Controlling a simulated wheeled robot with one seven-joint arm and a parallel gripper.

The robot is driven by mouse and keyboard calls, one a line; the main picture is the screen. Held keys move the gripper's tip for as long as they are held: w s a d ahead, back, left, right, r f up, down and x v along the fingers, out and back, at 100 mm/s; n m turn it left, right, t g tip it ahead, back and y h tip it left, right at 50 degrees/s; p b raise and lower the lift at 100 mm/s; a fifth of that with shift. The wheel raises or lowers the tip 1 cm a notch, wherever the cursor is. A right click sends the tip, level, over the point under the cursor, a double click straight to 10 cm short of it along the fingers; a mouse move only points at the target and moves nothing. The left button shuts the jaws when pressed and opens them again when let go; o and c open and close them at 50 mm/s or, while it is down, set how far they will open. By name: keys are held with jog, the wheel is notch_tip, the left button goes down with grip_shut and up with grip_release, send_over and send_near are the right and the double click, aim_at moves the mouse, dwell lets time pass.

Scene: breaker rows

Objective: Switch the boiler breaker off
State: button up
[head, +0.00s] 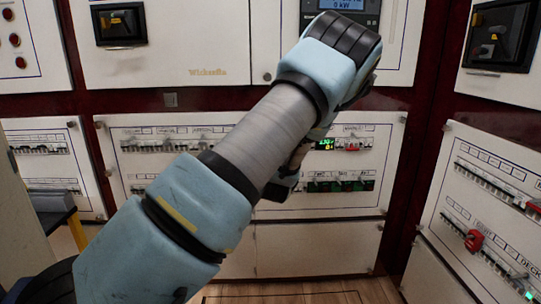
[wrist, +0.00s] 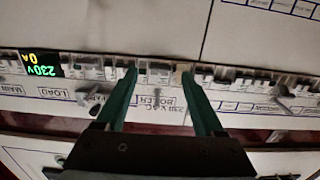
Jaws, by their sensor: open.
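The breaker row (wrist: 158,75) crosses the wrist view, where the panel lettering appears upside down. A label that seems to read BOILER (wrist: 160,104) shows between my fingers, below a pale breaker in the row. My gripper (wrist: 160,82) is open, one finger on each side of that breaker section, with nothing held. Whether the fingertips touch the panel I cannot tell. In the head view my arm crosses the middle panel and hides the boiler part of the row; my gripper is mostly hidden behind the arm.
A lit meter (wrist: 42,64) reading 230V stands in the same row, and it also shows in the head view (head: 325,144). Neighbouring breakers (wrist: 230,77) sit close beside my right finger. Another panel (head: 485,195) with red-handled breakers stands at the right.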

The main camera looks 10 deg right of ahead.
jog(key=v, duration=0.8)
jog(key=shift+s, duration=0.25)
jog(key=shift+f, duration=0.1)
jog(key=s+a+f+n+g+y, duration=0.1)
jog(key=a+f+g, duration=0.1)
jog(key=a+g, duration=0.3)
jog(key=s+a+f+n+g+y, duration=0.2)
jog(key=a+f, duration=0.1)
jog(key=a, duration=0.4)
jog(key=s+a+r+m+g, duration=0.1)
jog(key=s+a+r+g, duration=0.1)
jog(key=s+a+g, duration=0.5)
jog(key=s+a+r+m+g, duration=0.1)
jog(key=s+a+r, duration=0.1)
jog(key=s+a, duration=0.65)
notch_tip(320, 180, up, 24)
jog(key=s+d+p, duration=0.2)
jog(key=d+p, duration=0.1)
jog(key=p, duration=2.1)
jog(key=shift+s, duration=0.2)
jog(key=shift+d, duration=0.1)
